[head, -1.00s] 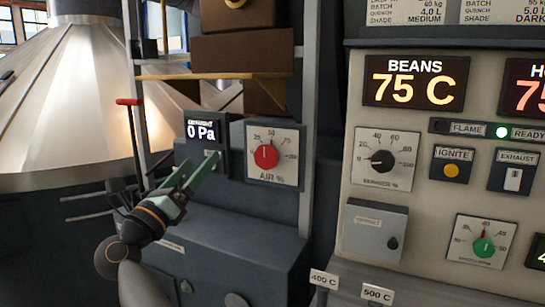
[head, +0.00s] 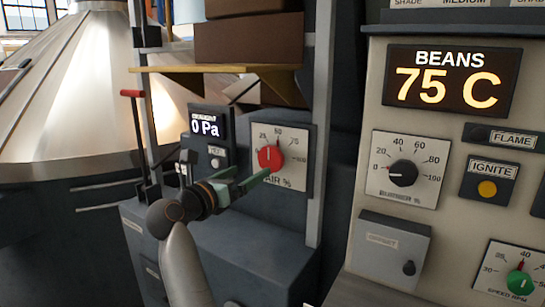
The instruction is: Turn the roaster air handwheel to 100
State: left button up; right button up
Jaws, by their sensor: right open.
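The roaster air handwheel is a red round knob (head: 270,158) on a white square dial plate (head: 293,175) marked AIR %, on a dark cabinet. Its white mark points roughly upward, between the 25 and 50 labels as far as I can tell. My right gripper (head: 252,172) has green fingers spread apart, with nothing between them. Its fingertips are just below and left of the red knob in the picture, overlapping the lower part of the plate. I cannot tell whether they touch it. My left gripper is not in view.
Left of the dial is a small display (head: 207,124) reading 0 Pa with a button under it. A grey upright post (head: 322,120) stands right of the dial. A red-tipped lever (head: 132,93) is at left. A control panel (head: 450,130) fills the right.

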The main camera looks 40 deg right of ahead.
aim_at(268, 159)
jog(key=p+x, duration=0.2)
jog(key=x, duration=0.9)
jog(key=shift+c, duration=0.2)
